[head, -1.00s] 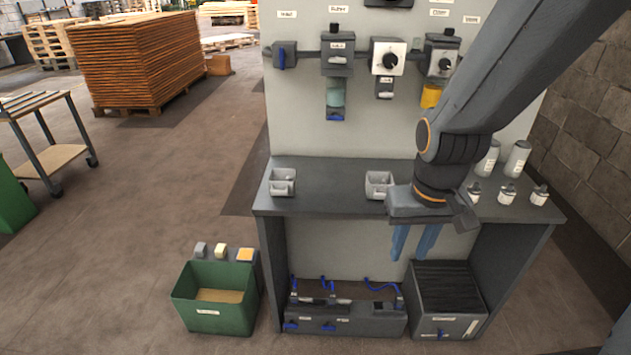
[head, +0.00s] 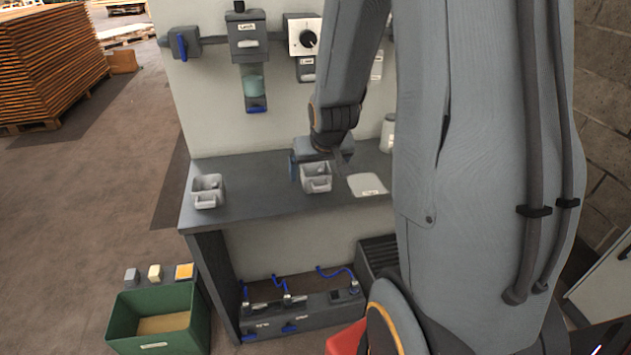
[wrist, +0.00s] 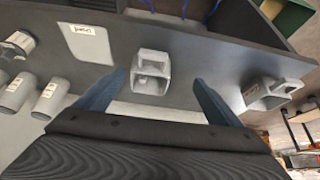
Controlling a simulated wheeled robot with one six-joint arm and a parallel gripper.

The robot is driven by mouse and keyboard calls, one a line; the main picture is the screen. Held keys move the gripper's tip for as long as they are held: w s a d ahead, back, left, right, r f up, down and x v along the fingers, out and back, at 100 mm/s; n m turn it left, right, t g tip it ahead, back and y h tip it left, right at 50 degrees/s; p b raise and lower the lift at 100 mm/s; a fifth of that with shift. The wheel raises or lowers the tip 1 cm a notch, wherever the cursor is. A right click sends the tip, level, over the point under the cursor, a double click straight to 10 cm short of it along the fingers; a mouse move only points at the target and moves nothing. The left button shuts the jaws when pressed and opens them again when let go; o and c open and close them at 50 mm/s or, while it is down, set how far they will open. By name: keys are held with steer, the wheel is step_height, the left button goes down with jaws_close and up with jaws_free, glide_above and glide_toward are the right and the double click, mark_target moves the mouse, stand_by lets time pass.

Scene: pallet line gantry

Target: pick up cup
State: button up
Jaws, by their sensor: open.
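A light grey cup-like piece (head: 317,178) with a square side loop stands on the dark counter. In the wrist view this piece (wrist: 151,74) shows between my fingertips, a little beyond them. A similar grey piece (head: 208,191) stands further left on the counter and shows at the right of the wrist view (wrist: 270,92). I cannot tell which one is the task's cup. My gripper (wrist: 159,85) is open and empty, its two blue fingers apart. In the head view my arm hides much of it; a blue finger shows just left of the nearer piece.
The dark counter (head: 255,195) is clear between the grey pieces. A white labelled plate (head: 367,185) lies to the right. Grey cylinders (wrist: 50,98) stand at the wrist view's left. A panel with switches and a dispenser (head: 252,85) rises behind. A green bin (head: 160,320) is on the floor.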

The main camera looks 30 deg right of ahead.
mark_target(318, 181)
steer(key=shift+t, duration=0.4)
steer(key=shift+w+d+f+p, duration=0.35)
steer(key=shift+w+d+f, duration=0.2)
steer(key=shift+w+f, duration=0.55)
steer(key=shift+w+d+f+p, duration=0.3)
steer(key=shift+w+d+f, duration=0.3)
steer(key=shift+w+f, duration=0.45)
steer(key=shift+w+d+f+p, duration=0.35)
steer(key=shift+w+d+f, duration=0.2)
steer(key=shift+w+f, duration=0.55)
steer(key=shift+s+f, duration=0.2)
steer(key=shift+s, duration=0.05)
steer(key=shift+c, duration=0.2)
steer(key=c, duration=1.1)
